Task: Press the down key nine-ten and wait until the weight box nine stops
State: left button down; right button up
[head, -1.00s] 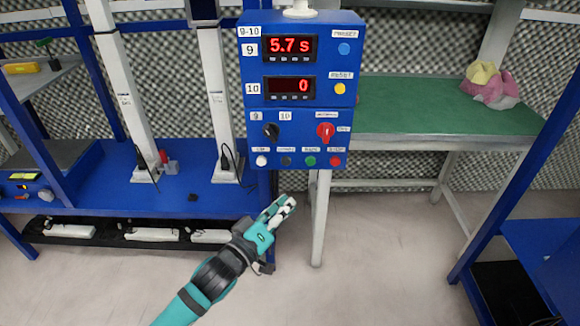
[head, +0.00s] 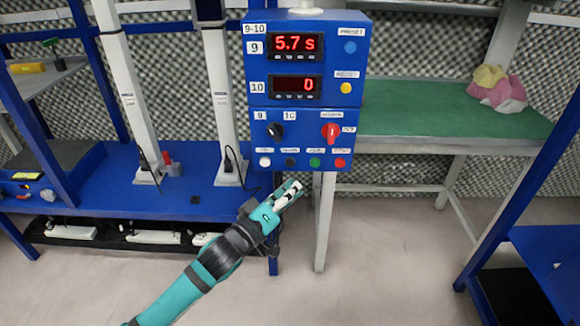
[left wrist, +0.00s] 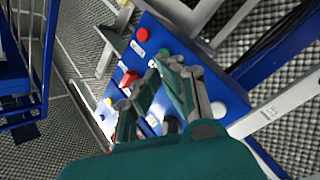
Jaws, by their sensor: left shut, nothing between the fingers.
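The blue control box (head: 257,115) marked 9-10 hangs at the centre of the head view. Its bottom row has a white button (head: 265,162), a black button (head: 291,162), a green button (head: 315,162) and a red button (head: 340,162); their labels are too small to read surely. My left gripper (head: 293,189) is shut and empty, just below the row in the picture. In the left wrist view, its fingers (left wrist: 162,75) overlap the panel; contact cannot be told. I cannot identify weight box nine.
A black knob (head: 274,130) and a red switch (head: 331,131) sit above the buttons. A green-topped table (head: 430,115) with a pink and yellow cloth (head: 497,90) stands to the right. A blue bench (head: 105,188) with white columns is on the left.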

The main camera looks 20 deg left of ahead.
aim_at(290, 162)
pick_arm(q)
jog(key=shift+w+a, duration=0.2)
jog(key=shift+w, duration=0.55)
jog(key=shift+w+a, duration=0.25)
jog(key=shift+w, duration=0.45)
jog(key=shift+w+a, duration=0.2)
jog(key=shift+w, duration=0.55)
pick_arm(e)
jog(key=shift+r, duration=0.85)
pick_arm(q)
jog(key=shift+r, duration=0.1)
jog(key=shift+w+a, duration=0.1)
jog(key=shift+w, duration=0.3)
pick_arm(e)
notch_tip(290, 162, down, 2)
jog(key=shift+a+f, duration=0.1)
pick_arm(q)
jog(key=shift+w, duration=0.1)
pick_arm(e)
jog(key=shift+w, duration=0.1)
